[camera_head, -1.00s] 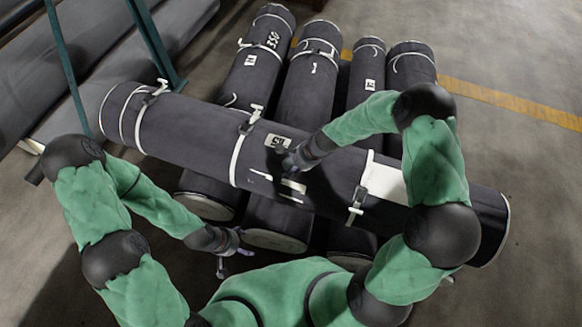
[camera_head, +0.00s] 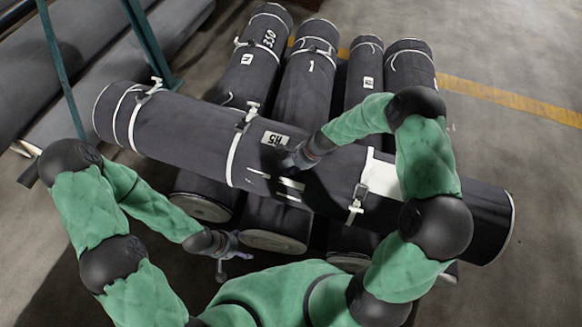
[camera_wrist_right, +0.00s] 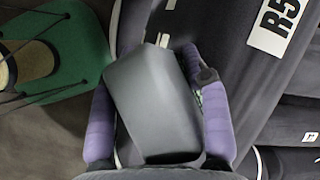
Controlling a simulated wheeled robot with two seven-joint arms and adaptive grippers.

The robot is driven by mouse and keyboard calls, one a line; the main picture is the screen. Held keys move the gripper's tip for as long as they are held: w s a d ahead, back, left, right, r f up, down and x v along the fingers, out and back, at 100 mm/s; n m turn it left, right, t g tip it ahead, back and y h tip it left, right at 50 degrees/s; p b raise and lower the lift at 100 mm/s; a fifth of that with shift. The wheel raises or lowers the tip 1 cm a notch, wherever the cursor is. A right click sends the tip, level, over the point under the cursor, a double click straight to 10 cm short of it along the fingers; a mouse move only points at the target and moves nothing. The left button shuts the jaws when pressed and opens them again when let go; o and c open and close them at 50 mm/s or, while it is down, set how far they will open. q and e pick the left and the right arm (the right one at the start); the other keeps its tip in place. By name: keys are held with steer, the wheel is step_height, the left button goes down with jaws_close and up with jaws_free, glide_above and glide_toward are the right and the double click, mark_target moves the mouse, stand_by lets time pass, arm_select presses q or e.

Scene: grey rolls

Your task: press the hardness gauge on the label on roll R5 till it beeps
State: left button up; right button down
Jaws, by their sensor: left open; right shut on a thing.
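Roll R5 is the dark grey roll (camera_head: 190,125) lying crosswise over several other rolls. Its white label (camera_head: 275,139), printed R5, faces up near the middle and also shows in the right wrist view (camera_wrist_right: 278,24). My right gripper (camera_head: 288,163) is just below the label in the head view. It is shut on the grey hardness gauge (camera_wrist_right: 150,95), which fills the space between the purple fingers. The gauge is beside the label in the wrist view; its pressing end is hidden, so contact cannot be told. My left gripper (camera_head: 232,250) is open and empty in front of the rolls.
White straps (camera_head: 236,150) with buckles go around R5. Several dark rolls (camera_head: 308,80) lie beneath it, pointing away. The floor at the right is clear, with a yellow line (camera_head: 510,100).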

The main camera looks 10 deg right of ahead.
mark_target(288, 165)
steer(key=shift+w+d+f+b, duration=0.1)
steer(key=shift+w+f+b, duration=0.1)
steer(key=shift+f+b, duration=0.25)
stand_by(1.0)
steer(key=shift+p, duration=0.3)
stand_by(0.5)
steer(key=shift+s+r+p, duration=0.15)
steer(key=shift+r+p, duration=0.25)
steer(key=shift+r, duration=0.15)
steer(key=shift+s+a+r+p, duration=0.25)
steer(key=shift+s+r+p, duration=0.1)
steer(key=shift+r+p, duration=0.45)
steer(key=shift+s+a+r+p, duration=0.3)
steer(key=shift+r+p, duration=0.25)
steer(key=shift+r, duration=0.4)
steer(key=shift+s+a+r+p, duration=0.25)
steer(key=shift+s+r+p, duration=0.1)
steer(key=shift+r+p, duration=0.45)
steer(key=shift+r, duration=0.1)
